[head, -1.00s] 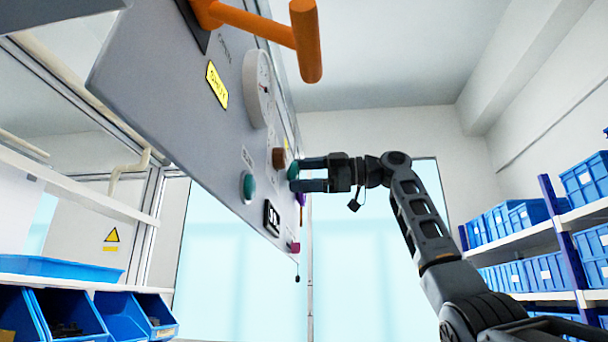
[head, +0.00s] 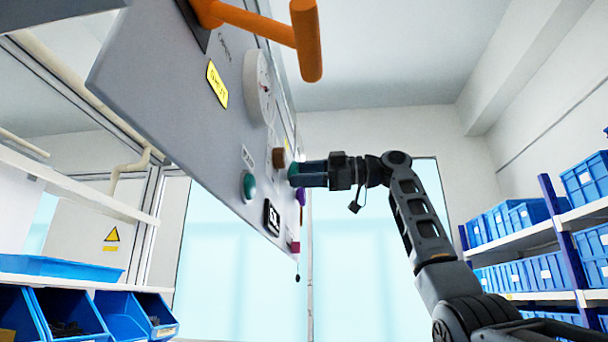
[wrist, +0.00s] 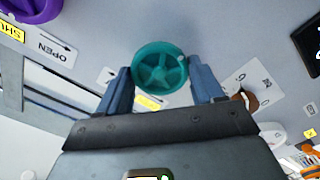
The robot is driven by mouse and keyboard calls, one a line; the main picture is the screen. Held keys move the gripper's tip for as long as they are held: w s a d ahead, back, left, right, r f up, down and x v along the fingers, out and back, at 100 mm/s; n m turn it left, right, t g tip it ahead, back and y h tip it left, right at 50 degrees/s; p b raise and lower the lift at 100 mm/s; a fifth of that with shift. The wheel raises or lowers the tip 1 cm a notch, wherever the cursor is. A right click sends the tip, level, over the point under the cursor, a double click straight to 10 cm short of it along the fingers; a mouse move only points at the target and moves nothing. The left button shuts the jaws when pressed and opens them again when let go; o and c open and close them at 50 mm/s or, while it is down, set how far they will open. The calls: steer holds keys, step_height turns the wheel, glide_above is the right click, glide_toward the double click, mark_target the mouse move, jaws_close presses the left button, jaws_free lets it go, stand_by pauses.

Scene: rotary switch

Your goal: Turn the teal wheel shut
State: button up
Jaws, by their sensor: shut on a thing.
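The teal wheel (wrist: 160,67) is a round spoked handwheel on the grey panel. It has a small pale mark near its right rim in the wrist view. In the head view only a bit of the wheel (head: 293,170) shows beside the fingertips. My gripper (head: 303,174) reaches the panel from the right. In the wrist view its two blue-grey fingers (wrist: 160,72) stand on either side of the wheel and are shut on its rim.
A brown knob (head: 278,158), a teal-green button (head: 248,186), a purple part (head: 301,197) and a dial gauge (head: 258,88) sit close by on the panel (head: 165,95). An orange handle (head: 306,40) juts out above. Blue bins (head: 505,218) fill shelves at right.

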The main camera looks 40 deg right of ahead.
steer(key=shift+d+f+m, duration=0.1)
steer(key=shift+f+m, duration=0.05)
steer(key=shift+m, duration=16.95)
steer(key=o, duration=1)
steer(key=shift+o, duration=0.2)
